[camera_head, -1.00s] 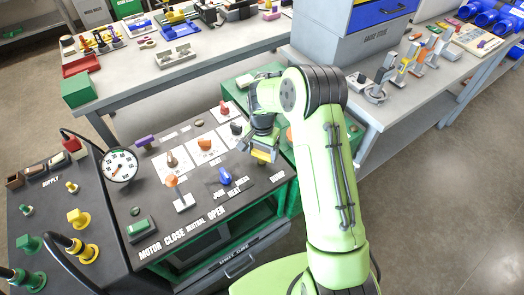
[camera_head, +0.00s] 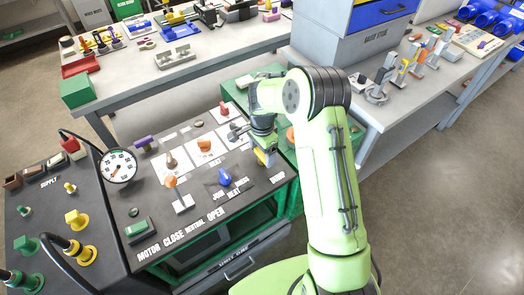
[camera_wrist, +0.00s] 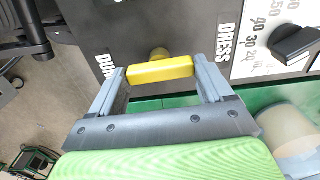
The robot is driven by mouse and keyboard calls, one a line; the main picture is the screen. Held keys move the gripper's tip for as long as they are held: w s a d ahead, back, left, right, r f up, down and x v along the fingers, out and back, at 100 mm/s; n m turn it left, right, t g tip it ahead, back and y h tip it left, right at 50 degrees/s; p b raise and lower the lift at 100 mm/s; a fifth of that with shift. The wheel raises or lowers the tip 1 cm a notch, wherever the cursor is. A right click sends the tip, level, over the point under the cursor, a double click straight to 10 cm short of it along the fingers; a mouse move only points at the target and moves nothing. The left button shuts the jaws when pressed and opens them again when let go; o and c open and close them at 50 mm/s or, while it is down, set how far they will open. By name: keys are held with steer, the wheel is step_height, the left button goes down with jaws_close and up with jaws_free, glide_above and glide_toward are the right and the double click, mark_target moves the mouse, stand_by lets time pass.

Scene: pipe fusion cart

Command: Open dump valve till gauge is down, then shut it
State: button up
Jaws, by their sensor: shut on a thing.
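The dump valve's yellow handle (camera_wrist: 158,71) sits on a short brass stem beside the partly hidden DUMP lettering in the wrist view. My gripper (camera_wrist: 160,67) is shut on the two ends of the handle. In the head view my gripper (camera_head: 262,146) is at the panel's right end, and the yellow handle (camera_head: 264,158) shows below it, turned slantwise. The round white gauge (camera_head: 119,166) stands at the left of the panel. Its dark needle shows, but its exact reading is too small to tell.
The dark panel (camera_head: 150,215) carries several knobs, including a blue one (camera_head: 225,176) and orange ones. A grey workbench (camera_head: 130,85) with parts stands behind.

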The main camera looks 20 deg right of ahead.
mark_target(262, 154)
steer(key=shift+r, duration=0.1)
steer(key=o, duration=1)
steer(key=shift+a, duration=0.1)
steer(key=shift+c, duration=0.2)
step_height(262, 154, up, 16)
steer(key=p, duration=0.3)
steer(key=s+r+n+t+h, duration=0.1)
steer(key=s+r+n+t, duration=0.2)
steer(key=s+r+n, duration=0.8)
steer(key=s+n+t+y, duration=0.1)
steer(key=s+n+t, duration=0.1)
steer(key=s, duration=1.5)
steer(key=shift+s+n+t, duration=0.3)
steer(key=shift+s+n, duration=0.05)
steer(key=shift+n, duration=0.25)
